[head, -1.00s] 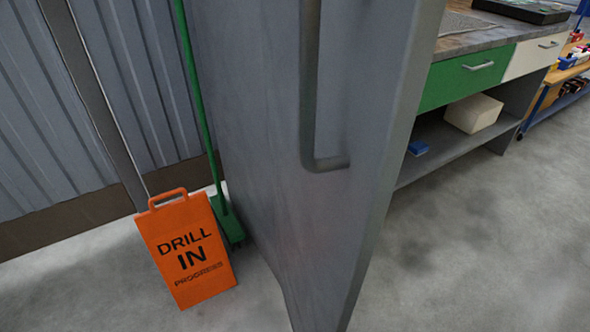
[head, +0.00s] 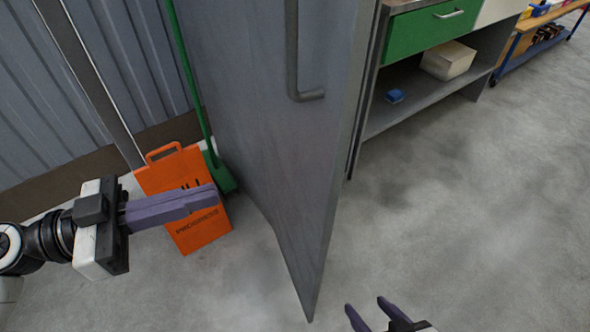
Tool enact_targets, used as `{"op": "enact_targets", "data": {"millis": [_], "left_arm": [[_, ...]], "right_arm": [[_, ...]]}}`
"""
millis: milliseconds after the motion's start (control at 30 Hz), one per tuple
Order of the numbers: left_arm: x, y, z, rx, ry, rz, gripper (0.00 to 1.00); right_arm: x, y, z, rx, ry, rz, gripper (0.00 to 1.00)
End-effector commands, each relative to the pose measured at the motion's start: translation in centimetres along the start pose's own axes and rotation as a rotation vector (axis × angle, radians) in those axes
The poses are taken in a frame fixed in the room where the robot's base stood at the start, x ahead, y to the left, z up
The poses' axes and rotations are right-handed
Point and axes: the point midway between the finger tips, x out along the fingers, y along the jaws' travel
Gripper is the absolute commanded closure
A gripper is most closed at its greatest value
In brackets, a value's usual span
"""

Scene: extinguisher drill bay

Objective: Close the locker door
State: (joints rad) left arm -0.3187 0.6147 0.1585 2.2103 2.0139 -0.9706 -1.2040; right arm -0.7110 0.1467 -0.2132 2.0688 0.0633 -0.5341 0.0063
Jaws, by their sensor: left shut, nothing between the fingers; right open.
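The grey locker door (head: 270,150) stands swung open in the middle of the head view, its free edge toward me. A grey bar handle (head: 292,60) runs down its left face near that edge. My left gripper (head: 215,193) is shut and empty, to the left of the door and in front of the orange sign, apart from the door. My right gripper (head: 364,308) is open and empty at the bottom edge, right of the door's lower corner. The inside of the locker is hidden.
An orange drill sign (head: 190,238) and a green broom (head: 215,165) stand left of the door by the corrugated wall. A bench with a green drawer (head: 425,32) stands at the right, a pale box (head: 448,60) on its shelf. The right floor is clear.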

Motion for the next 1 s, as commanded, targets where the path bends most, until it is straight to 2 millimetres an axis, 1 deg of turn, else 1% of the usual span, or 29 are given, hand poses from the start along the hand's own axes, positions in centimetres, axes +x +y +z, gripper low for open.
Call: {"op": "enact_targets", "data": {"millis": [33,133,267,600,700,800,900,1000], "left_arm": [[0.0,0.1,-0.5,0.008,0.009,0.007,1.0],[0.6,0.1,-0.7,0.01,0.015,0.011,1.0],[2.4,0.2,-0.8,0.011,0.015,0.012,1.0],[9.5,0.1,-1.1,0.008,0.016,0.01,1.0],[11.2,0.2,-1.1,0.006,0.016,0.009,1.0],[12.6,0.2,-1.0,0.006,0.014,0.008,1.0],[13.4,0.2,-0.8,0.005,0.014,0.008,1.0],[13.8,0.2,-0.7,0.006,0.012,0.007,1.0]], "right_arm": [[-0.1,0.0,-0.1,-0.002,0.0,0.001,0.49],[-0.1,0.1,-0.2,-0.003,0.0,0.001,0.49],[-0.4,0.1,-0.5,-0.006,0.001,0.002,0.49],[-1.4,0.1,-1.3,-0.014,-0.01,0.007,0.49],[-1.7,0.1,-1.5,-0.014,-0.013,0.009,0.49],[-1.9,-0.1,-1.9,-0.012,-0.01,0.009,0.49],[-1.9,-0.2,-2.2,-0.008,-0.006,0.009,0.49],[-1.9,-0.3,-2.3,-0.006,-0.004,0.009,0.49]]}}
